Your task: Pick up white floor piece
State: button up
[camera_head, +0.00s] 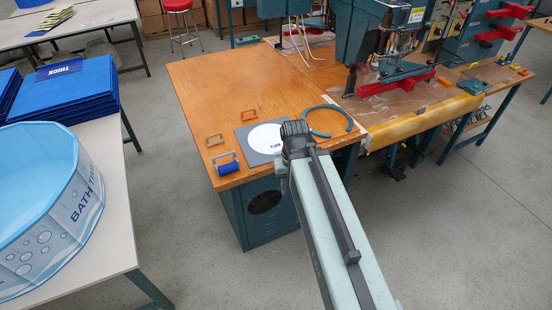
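The white floor piece (262,137) is a round white disc with small dark lettering. It lies flat on a grey square sheet (254,158) on the wooden worktable. My arm reaches up from the bottom of the picture, and its dark end with my gripper (294,128) is over the right edge of the disc and sheet, covering part of them. I cannot tell whether it touches the disc, and the fingers are not clear enough to show their opening.
A teal curved strip (345,132) lies right of my gripper. Welding machinery (392,70) stands behind right. The wooden table's (205,90) back left is clear. A blue tub (45,210) stands at left.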

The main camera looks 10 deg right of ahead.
aim_at(264, 139)
jog(key=k, duration=0.6)
jog(key=u, duration=0.7)
jog(key=i, duration=1.8)
jog(key=u, duration=0.45)
